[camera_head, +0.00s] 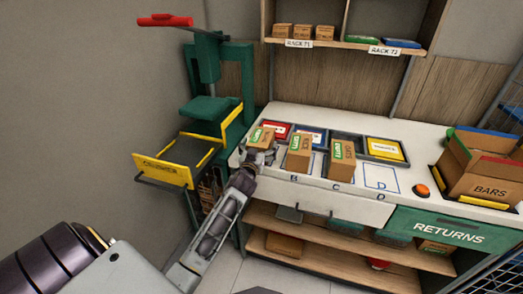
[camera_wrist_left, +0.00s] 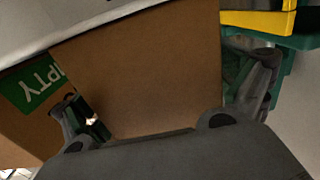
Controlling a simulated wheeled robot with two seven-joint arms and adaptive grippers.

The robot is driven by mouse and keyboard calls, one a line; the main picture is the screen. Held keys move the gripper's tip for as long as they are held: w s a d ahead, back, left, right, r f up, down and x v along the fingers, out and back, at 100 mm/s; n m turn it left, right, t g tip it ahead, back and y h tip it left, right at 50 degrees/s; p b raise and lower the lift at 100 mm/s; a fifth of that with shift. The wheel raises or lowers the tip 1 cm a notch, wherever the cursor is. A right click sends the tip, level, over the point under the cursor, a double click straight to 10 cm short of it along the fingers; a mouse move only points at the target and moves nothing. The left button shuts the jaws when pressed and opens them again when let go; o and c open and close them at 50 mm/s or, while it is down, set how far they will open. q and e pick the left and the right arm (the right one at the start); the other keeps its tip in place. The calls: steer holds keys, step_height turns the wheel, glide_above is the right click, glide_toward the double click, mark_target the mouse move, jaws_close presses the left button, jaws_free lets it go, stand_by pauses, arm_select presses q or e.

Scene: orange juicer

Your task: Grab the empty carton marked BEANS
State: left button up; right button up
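Three brown cartons with green labels stand in a row on the white counter: a left carton (camera_head: 262,137), a middle carton (camera_head: 299,153) near mark B and a right carton (camera_head: 342,162) near mark C. Their product names are too small to read, so I cannot tell which says BEANS. My left gripper (camera_head: 259,156) is at the front of the left carton. In the left wrist view a plain brown carton face (camera_wrist_left: 150,75) lies between the spread fingers of this gripper (camera_wrist_left: 170,95). A green label ending in "PTY" (camera_wrist_left: 38,85) shows beyond the left finger. My right gripper is out of view.
Red, blue, grey and yellow trays (camera_head: 385,149) lie behind the cartons. A green press (camera_head: 210,100) with a yellow-edged drawer (camera_head: 163,170) stands left. A BARS box (camera_head: 485,175) and an orange button (camera_head: 422,190) are right. The spot marked D (camera_head: 381,178) is empty.

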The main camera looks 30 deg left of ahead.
arm_select(q)
steer(key=c, duration=0.7)
steer(key=shift+c, duration=0.7)
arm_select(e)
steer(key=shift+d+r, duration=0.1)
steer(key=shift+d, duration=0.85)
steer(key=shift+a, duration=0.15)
arm_select(q)
steer(key=shift+r, duration=0.85)
step_height(320, 180, up, 8)
steer(key=p, duration=0.1)
steer(key=shift+r, duration=0.2)
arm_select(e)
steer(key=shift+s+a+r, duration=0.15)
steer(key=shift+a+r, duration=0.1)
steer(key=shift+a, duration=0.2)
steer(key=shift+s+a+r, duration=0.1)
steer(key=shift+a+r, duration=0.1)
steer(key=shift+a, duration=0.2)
